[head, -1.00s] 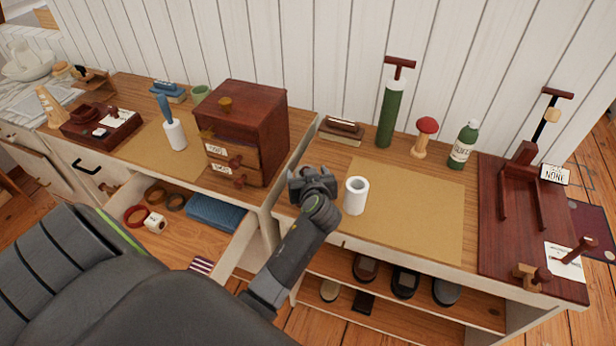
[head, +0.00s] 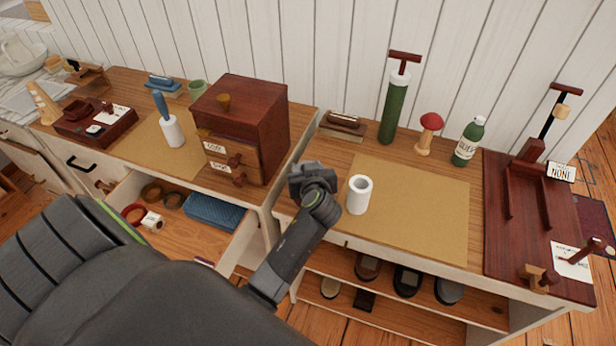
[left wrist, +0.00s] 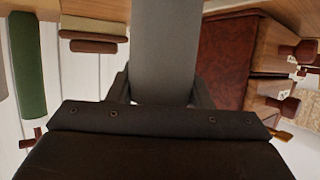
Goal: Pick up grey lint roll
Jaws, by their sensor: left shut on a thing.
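My left gripper (head: 313,180) is over the front of the counter, just left of a standing white hollow roll (head: 358,194). In the left wrist view it is shut on a smooth grey cylinder, the grey lint roll (left wrist: 165,50), which sits between the two dark fingers. The roll's far end runs out of that picture. In the head view the gripper hides the held roll, so I cannot tell its height above the counter. My right gripper is not in view.
A dark red cabinet (head: 245,125) stands left of the gripper, above an open drawer (head: 180,240). A blue-handled roller (head: 170,125) stands further left. A tan mat (head: 420,210) is mostly clear. Behind are a green pump (head: 394,108), a red-topped mushroom (head: 428,132) and a green bottle (head: 468,142).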

